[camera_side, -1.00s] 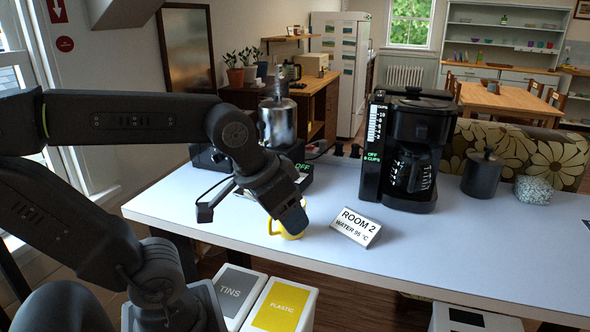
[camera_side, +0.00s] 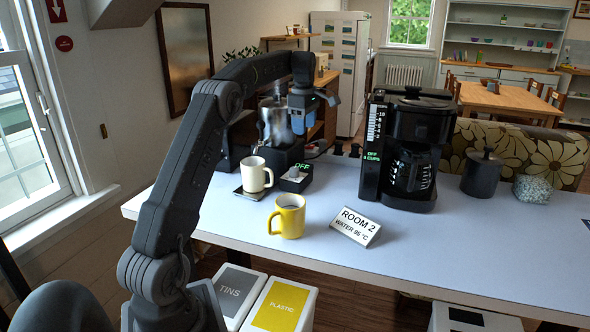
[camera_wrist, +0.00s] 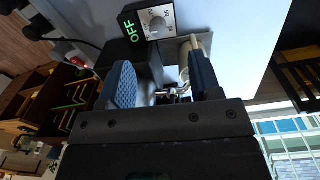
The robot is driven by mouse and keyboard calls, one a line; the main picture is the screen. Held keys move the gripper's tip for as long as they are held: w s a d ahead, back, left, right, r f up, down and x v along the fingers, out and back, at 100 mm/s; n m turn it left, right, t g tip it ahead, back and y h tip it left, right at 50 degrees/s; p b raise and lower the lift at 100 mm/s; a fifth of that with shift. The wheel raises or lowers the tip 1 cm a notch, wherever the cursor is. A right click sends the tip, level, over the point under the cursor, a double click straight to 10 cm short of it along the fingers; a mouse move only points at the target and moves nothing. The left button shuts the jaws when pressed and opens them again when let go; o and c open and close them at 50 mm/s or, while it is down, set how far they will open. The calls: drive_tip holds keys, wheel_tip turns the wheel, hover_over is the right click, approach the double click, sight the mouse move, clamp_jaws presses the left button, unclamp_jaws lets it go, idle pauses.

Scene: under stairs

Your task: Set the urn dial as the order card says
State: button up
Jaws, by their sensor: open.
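The silver urn (camera_side: 274,124) stands on a black base at the back left of the table. Its dial box (camera_side: 295,181) is in front with a grey knob and a green OFF display. In the wrist view the dial (camera_wrist: 157,23) shows near the top, its pointer setting too small to read. The order card (camera_side: 356,227) reads ROOM 2, WATER 95 °C. My gripper (camera_wrist: 164,82) is open and empty, in front of the urn's upper part and above the dial box, apart from the dial. It hides part of the urn in the side view.
A cream mug (camera_side: 254,174) stands on a dark pad left of the dial box. A yellow mug (camera_side: 289,216) stands nearer the front edge. A black coffee maker (camera_side: 409,150), a dark canister (camera_side: 483,174) and a speckled pot (camera_side: 532,190) are to the right. The table's front right is clear.

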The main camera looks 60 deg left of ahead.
sight(295, 168)
drive_tip(key=a+f+n, duration=0.1)
drive_tip(key=f, duration=0.4)
drive_tip(key=a+f, duration=0.2)
drive_tip(key=f, duration=0.4)
drive_tip(key=a+f+n, duration=0.1)
drive_tip(key=f, duration=0.4)
drive_tip(key=shift+s+a+f+n, duration=0.25)
drive_tip(key=shift+s+f+n, duration=0.05)
drive_tip(key=shift+s, duration=0.1)
drive_tip(key=c, duration=0.9)
drive_tip(key=shift+c, duration=0.2)
